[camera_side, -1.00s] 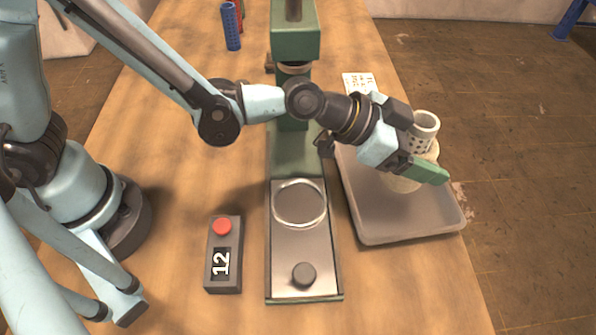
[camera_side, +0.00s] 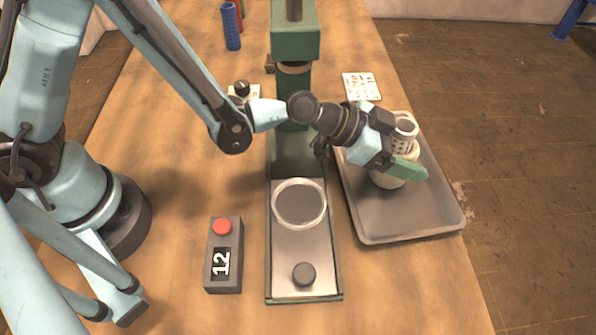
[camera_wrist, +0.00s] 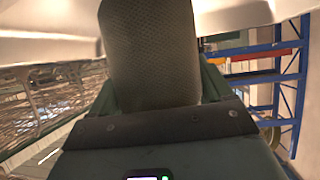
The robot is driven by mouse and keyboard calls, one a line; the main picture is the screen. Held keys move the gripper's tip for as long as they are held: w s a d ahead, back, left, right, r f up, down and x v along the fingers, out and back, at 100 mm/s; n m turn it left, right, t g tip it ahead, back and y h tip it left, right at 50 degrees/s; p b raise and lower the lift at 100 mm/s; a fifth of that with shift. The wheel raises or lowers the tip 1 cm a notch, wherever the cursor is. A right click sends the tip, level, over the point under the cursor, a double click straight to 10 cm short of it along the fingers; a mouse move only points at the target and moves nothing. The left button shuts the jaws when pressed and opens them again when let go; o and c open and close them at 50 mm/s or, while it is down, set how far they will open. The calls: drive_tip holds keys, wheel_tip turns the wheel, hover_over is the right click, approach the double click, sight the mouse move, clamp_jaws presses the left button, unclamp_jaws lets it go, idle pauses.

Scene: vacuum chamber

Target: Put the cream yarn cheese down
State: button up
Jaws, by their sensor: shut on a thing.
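The cream yarn cheese (camera_side: 386,181) is a pale wound package with a white perforated tube (camera_side: 405,128) sticking out of its top. My gripper (camera_side: 408,168) has its green fingers shut on the cheese, above the grey tray (camera_side: 420,217) at the right. The cheese looks roughly upright. My gripper hides much of it, and I cannot tell whether its base touches the tray floor. In the wrist view the cheese (camera_wrist: 150,50) appears as a shaded, textured cylinder between the fingers.
A green press-like stand (camera_side: 295,155) with a clear round ring (camera_side: 299,203) and a dark knob (camera_side: 304,274) stands left of the tray. A box with a red button (camera_side: 222,227) shows 12. Blue tubes (camera_side: 231,27) stand at the back. The tray's front is bare.

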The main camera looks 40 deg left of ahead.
drive_tip(key=shift+f, duration=0.2)
drive_tip(key=o, duration=1.1)
drive_tip(key=shift+f, duration=0.1)
drive_tip(key=shift+s+a+r, duration=0.15)
drive_tip(key=shift+r, duration=0.1)
drive_tip(key=shift+v, duration=5.8)
